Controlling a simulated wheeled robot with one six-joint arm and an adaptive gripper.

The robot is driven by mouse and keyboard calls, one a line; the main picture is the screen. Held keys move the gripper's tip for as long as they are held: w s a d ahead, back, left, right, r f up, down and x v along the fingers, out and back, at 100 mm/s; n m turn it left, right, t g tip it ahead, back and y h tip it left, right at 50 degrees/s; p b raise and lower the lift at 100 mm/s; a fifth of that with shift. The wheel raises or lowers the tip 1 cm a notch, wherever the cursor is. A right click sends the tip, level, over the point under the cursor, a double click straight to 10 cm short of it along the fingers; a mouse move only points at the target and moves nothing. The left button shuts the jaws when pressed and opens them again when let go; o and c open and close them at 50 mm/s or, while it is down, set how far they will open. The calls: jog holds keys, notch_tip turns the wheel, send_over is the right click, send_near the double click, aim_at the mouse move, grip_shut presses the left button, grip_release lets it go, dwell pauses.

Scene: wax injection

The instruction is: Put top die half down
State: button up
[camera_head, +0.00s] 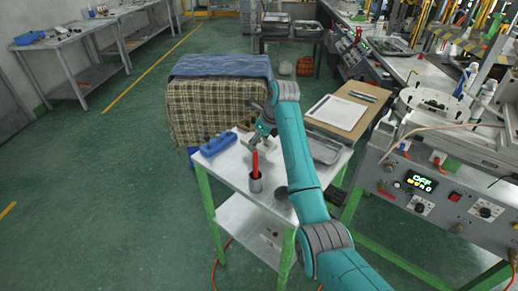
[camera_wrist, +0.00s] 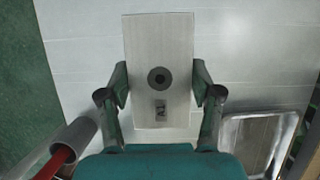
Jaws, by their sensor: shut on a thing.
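The top die half (camera_wrist: 158,50) is a flat grey metal block with a dark round hole and a small marked label. In the wrist view it sits between the two fingers of my gripper (camera_wrist: 160,95), which is shut on its sides. In the head view my gripper (camera_head: 254,143) is over the small metal table (camera_head: 232,165), and the die half is mostly hidden by the arm. Whether the block touches the table top or hangs just above it, I cannot tell.
A grey cup with a red-handled tool (camera_head: 255,178) stands near the table's front. The table's middle looks clear.

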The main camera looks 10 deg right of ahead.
aim_at(261, 144)
jog(key=shift+f, duration=1.7)
jog(key=o, duration=1.4)
jog(key=shift+f, duration=0.15)
jog(key=v, duration=1.1)
jog(key=shift+d+r, duration=0.15)
jog(key=shift+r, duration=0.05)
jog(key=shift+s+d+r, duration=0.1)
jog(key=shift+s+r, duration=0.05)
jog(key=shift+r, duration=0.25)
jog(key=shift+s, duration=0.1)
